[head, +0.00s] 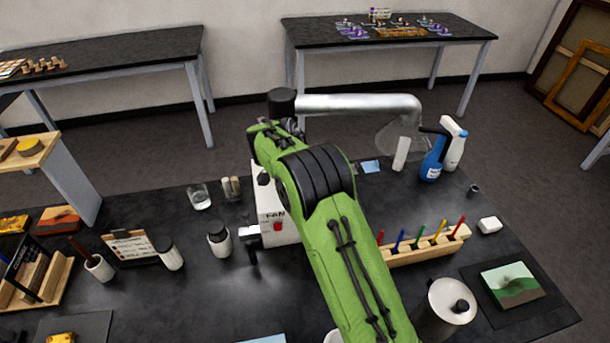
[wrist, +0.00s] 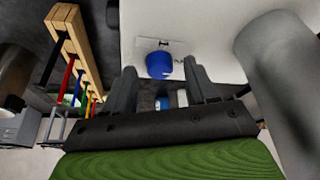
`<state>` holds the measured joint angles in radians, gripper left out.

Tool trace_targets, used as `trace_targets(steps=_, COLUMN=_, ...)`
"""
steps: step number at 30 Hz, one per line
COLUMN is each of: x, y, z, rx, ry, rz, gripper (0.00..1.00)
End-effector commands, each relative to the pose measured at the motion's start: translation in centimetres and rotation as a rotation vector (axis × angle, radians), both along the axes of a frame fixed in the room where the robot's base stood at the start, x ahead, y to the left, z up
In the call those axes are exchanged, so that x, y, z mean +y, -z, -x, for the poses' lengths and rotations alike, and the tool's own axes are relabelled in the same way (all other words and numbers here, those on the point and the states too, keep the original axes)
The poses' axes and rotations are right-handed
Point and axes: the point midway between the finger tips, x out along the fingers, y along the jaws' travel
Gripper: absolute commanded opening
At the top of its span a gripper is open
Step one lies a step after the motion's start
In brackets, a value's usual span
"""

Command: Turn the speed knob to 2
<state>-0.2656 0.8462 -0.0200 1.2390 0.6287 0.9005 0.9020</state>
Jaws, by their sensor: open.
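The speed knob (wrist: 159,65) is a round blue knob on a white panel in the wrist view. A small dark mark is printed at its far edge; I cannot read a number or the knob's setting. My gripper (wrist: 160,68) is open, with one dark finger on each side of the knob in the picture. I cannot tell whether either finger touches it. In the head view, the white fan box (head: 270,211) reads "FAN" and has a red button (head: 278,227). My green-sleeved arm covers part of the box and hides my gripper and the blue knob there.
A silver duct (head: 360,104) runs above the bench to a clear hood. A wooden rack of coloured sticks (head: 425,245) stands right of my arm and shows at the left in the wrist view. A blue spray bottle (head: 433,160) and a metal canister (head: 440,308) stand nearby.

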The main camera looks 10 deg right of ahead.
Motion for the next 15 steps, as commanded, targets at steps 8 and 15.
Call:
trace_targets(steps=8, x=2.7, y=-6.9, z=0.9, rx=-0.006, ry=-0.004, rz=-0.001, gripper=0.57)
trace_targets(steps=15, x=4.8, y=-12.6, z=1.9, rx=-0.003, ry=-0.002, rz=-0.001, gripper=0.57)
